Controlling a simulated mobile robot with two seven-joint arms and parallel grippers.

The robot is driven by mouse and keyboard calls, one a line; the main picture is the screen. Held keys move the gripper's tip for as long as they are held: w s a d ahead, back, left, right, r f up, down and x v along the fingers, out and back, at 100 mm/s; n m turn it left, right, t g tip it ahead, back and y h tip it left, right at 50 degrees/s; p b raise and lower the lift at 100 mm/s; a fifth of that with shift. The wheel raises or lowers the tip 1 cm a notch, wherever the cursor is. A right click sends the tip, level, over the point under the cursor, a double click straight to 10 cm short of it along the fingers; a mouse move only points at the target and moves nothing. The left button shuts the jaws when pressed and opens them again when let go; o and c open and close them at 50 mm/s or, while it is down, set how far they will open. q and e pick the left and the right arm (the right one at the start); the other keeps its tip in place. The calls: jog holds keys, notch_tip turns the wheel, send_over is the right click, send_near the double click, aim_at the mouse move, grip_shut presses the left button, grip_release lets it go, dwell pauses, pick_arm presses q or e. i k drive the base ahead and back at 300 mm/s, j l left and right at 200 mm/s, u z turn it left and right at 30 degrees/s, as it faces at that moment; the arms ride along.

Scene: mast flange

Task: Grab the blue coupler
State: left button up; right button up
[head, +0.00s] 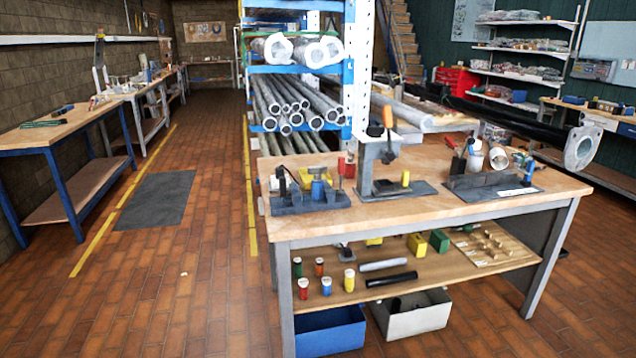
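Two small blue pieces could be the coupler, and I cannot tell for certain which one it is. One is a blue cylinder with a pale top (326,286), standing upright on the lower shelf near its front edge. The other is a blue piece (318,188) on a dark grey block (310,203) on the tabletop at the left. Neither of my grippers shows in the head view.
The workbench (400,222) also holds a grey press-like stand (369,160). Red (303,288), green and yellow cylinders stand on its lower shelf (400,290). Blue (330,332) and white bins sit below. Pipe racks rise behind.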

aim_at(317, 188)
jog(key=i+l, duration=0.35)
jog(key=i+l+z, duration=0.1)
jog(key=i+l, duration=0.25)
jog(key=i, duration=0.15)
